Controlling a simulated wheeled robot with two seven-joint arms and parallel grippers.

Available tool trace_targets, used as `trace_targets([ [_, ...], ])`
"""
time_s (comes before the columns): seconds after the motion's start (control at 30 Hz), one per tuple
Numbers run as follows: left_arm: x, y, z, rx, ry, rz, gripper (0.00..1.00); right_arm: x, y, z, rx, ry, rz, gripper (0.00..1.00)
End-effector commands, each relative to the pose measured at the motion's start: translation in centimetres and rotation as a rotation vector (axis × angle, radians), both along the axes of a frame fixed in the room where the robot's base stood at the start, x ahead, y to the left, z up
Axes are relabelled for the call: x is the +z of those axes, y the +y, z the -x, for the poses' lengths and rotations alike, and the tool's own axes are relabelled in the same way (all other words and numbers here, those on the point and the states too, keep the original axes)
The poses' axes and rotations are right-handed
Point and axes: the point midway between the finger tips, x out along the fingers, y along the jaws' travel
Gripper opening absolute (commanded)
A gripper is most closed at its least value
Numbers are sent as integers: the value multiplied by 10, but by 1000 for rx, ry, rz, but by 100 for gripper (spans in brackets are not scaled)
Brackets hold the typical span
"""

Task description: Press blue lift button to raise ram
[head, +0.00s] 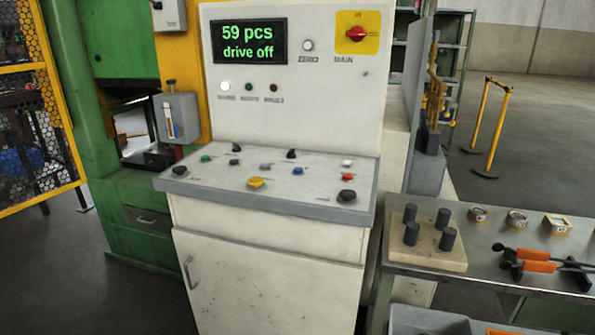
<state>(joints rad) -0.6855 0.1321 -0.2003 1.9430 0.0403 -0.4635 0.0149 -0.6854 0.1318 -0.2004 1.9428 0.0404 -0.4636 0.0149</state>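The blue button (298,171) sits on the sloped top of the white control console (270,188), right of centre and behind the large yellow button (256,183). It appears small and nothing touches it. A green press frame (110,40) stands at the left behind the console. I cannot make out its ram clearly. The display (249,41) reads "59 pcs" and "drive off". Neither of my grippers shows in the head view.
Other controls surround the blue button, including a white button (347,163), a red button (347,177) and a black knob (346,196). A red main switch (356,34) is on the upright panel. A steel bench (480,254) with tools stands at the right.

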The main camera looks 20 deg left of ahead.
Motion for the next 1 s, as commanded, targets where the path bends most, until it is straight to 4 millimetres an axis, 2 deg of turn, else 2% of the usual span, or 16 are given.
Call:
trace_targets([
  [0.03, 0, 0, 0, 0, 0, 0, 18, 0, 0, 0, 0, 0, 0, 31],
  [0.13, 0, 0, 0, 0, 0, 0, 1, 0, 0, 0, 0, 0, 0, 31],
  [0.17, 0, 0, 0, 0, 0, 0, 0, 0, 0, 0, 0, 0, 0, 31],
  [1.0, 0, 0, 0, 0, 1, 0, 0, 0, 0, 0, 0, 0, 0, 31],
])
